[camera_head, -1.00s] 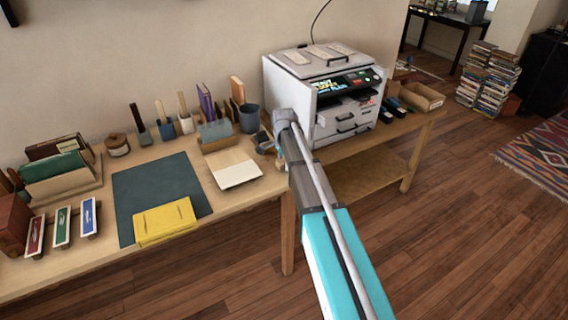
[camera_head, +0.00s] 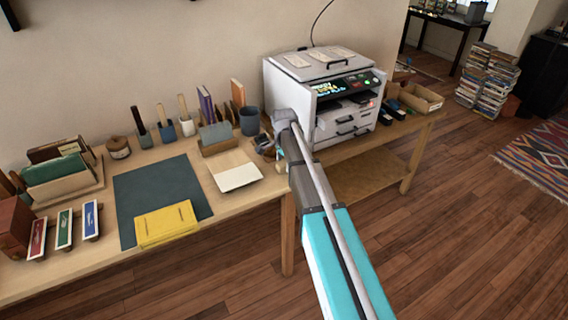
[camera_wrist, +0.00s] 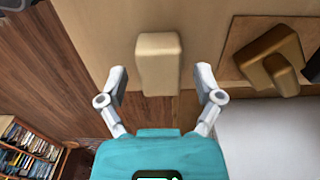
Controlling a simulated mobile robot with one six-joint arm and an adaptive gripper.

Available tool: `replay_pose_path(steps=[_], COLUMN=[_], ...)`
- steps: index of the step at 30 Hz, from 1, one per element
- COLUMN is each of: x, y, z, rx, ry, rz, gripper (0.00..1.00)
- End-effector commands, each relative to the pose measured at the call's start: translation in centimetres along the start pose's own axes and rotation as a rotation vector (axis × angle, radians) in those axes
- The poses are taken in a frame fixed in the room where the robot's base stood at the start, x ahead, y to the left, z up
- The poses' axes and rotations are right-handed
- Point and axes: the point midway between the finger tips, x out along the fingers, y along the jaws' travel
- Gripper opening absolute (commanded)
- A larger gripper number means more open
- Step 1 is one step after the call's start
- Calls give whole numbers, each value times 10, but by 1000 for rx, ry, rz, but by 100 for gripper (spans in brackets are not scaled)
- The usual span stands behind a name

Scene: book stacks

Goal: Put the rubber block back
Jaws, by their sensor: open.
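A pale tan block (camera_wrist: 158,62), which looks like the rubber block, lies on the wooden table top (camera_wrist: 95,25) in the wrist view. My gripper (camera_wrist: 160,76) is open, with one finger on each side of the block and a visible gap on both sides. The block's near part lies between the fingertips and its far part reaches beyond them. In the head view my arm hides most of this spot, and I cannot make out the block there.
A brown block (camera_wrist: 280,72) sits on a darker board to the right in the wrist view. The printer (camera_head: 325,85) stands close behind my arm. A pale open pad (camera_head: 238,177), a yellow folder (camera_head: 166,223) on a dark mat (camera_head: 160,185) and a grey cup (camera_head: 249,120) are further left.

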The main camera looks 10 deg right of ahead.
Motion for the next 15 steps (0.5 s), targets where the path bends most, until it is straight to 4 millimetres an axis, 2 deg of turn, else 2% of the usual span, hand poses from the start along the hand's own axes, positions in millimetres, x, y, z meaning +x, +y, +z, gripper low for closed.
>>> replay_pose_path(steps=[1, 15], x=[-8, -46], y=[0, 0], z=[0, 0], rx=[0, 0], ry=[0, 0], rz=[0, 0], gripper=[84, 84])
